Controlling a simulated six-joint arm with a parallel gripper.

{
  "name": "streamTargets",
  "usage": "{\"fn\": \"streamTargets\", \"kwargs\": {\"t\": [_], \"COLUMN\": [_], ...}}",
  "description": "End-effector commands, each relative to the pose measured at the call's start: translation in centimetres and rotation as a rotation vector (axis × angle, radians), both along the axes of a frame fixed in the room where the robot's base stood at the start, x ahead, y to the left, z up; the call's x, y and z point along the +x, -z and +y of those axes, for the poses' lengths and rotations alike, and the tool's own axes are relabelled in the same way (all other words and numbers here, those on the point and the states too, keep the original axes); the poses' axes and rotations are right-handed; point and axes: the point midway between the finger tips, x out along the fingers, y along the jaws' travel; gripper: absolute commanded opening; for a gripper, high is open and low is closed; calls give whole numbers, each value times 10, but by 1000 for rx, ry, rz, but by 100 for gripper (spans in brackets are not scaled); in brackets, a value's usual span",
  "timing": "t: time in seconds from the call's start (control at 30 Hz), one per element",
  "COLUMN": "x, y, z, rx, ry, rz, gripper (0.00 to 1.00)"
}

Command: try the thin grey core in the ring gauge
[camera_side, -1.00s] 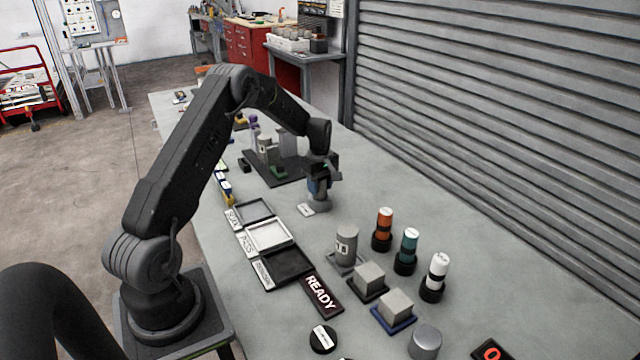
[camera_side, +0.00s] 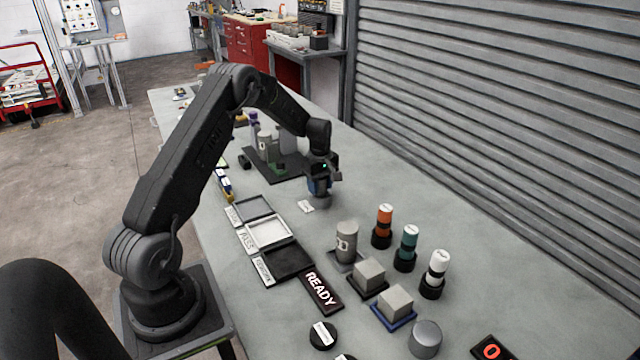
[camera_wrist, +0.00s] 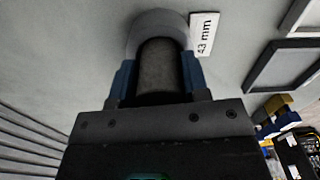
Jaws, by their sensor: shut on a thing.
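My gripper (camera_side: 320,186) points down over the far middle of the bench. Its blue fingers are shut on the thin grey core (camera_wrist: 160,68), one on each side, as the wrist view shows. The light grey ring gauge (camera_wrist: 158,20) lies at the core's far end; it also shows in the side view (camera_side: 322,203), under the fingers. In the wrist view the core's lower end overlaps the middle of the ring. I cannot tell whether it is inside the bore or just above it. A white "43 mm" label (camera_wrist: 206,34) lies beside the ring.
Three trays lie nearer the arm, including a white one (camera_side: 268,232) and a black one (camera_side: 287,267). A grey cylinder (camera_side: 347,240), grey blocks (camera_side: 369,272) and orange, teal and white-topped cylinders (camera_side: 385,222) stand to the right. A dark fixture plate (camera_side: 285,171) is behind.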

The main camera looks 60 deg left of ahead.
Motion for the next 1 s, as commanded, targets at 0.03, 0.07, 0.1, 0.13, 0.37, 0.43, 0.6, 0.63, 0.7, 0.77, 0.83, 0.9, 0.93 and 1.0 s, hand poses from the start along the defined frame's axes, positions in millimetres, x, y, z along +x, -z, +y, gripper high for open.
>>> {"fn": "streamTargets", "kwargs": {"t": [0.03, 0.07, 0.1, 0.13, 0.37, 0.43, 0.6, 0.63, 0.7, 0.77, 0.83, 0.9, 0.93, 1.0], "x": [0, 0, 0, 0, 0, 0, 0, 0, 0, 0, 0, 0, 0, 0], "y": [0, 0, 1, 1, 4, 5, 5, 5, 5, 6, 6, 6, 6, 6], "z": [0, 0, 0, 0, 0, 0, 0, 0, 0, 0, 0, 0, 0, 0], "rx": [1, 1, 1, 1, 0, 0, 0, 0, 0, 0, 0, 0, 0, -1], "ry": [0, 0, 0, 0, 0, 0, 0, 0, 0, 0, 0, 0, 0, 0], "rz": [-1, -1, -1, -1, -1, -1, -1, -1, -1, 0, 0, 0, 0, 1], "gripper": [11, 11, 11, 11, 11, 11, 52, 55, 61, 67, 72, 72, 72, 72]}}
